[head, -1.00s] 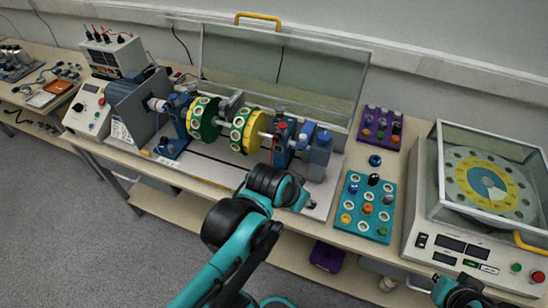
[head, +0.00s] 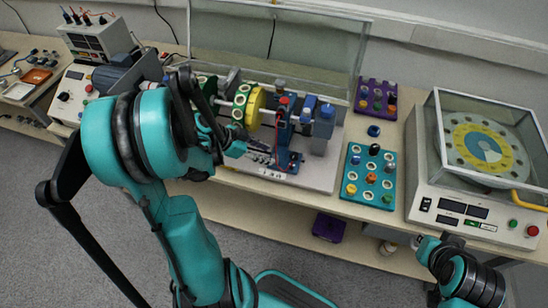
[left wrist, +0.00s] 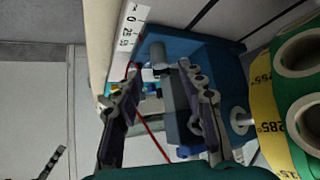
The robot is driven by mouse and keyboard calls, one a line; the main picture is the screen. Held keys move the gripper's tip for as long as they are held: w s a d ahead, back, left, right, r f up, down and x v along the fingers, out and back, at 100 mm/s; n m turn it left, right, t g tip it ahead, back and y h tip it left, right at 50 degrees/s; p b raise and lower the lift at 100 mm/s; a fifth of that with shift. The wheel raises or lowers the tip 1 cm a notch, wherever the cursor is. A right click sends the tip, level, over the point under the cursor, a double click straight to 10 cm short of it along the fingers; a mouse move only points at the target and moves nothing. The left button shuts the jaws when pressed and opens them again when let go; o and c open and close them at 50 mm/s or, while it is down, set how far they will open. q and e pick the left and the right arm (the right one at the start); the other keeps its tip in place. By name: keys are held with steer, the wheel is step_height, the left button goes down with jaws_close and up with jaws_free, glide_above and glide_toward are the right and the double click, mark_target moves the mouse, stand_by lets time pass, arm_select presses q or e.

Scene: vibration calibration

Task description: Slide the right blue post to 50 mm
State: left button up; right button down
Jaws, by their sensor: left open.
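The right blue post (head: 283,128) stands upright at the right end of the shaft on the rig's light base plate. My left gripper (head: 264,155) is low at the front of the rig, just left of the post's foot. In the left wrist view its two dark fingers (left wrist: 158,78) are apart, with a grey knob (left wrist: 159,55) on the blue post's base (left wrist: 205,55) beyond the tips. Contact cannot be told. A white scale (left wrist: 131,35) marked 0, 25, 50 runs beside the base. My right gripper (head: 427,243) is at the lower right, its fingers unclear.
Yellow (head: 254,105) and green discs sit on the shaft left of the post. A clear raised cover (head: 320,50) stands behind. A teal tray (head: 354,186) with several coloured pieces lies right of the rig. A balancing machine (head: 470,215) stands farther right.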

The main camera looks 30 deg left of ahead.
mark_target(275, 157)
arm_select(q)
steer(key=b+x, duration=0.1)
steer(key=x, duration=0.4)
steer(key=shift+w+f, duration=0.1)
steer(key=shift+d, duration=0.1)
jaws_close()
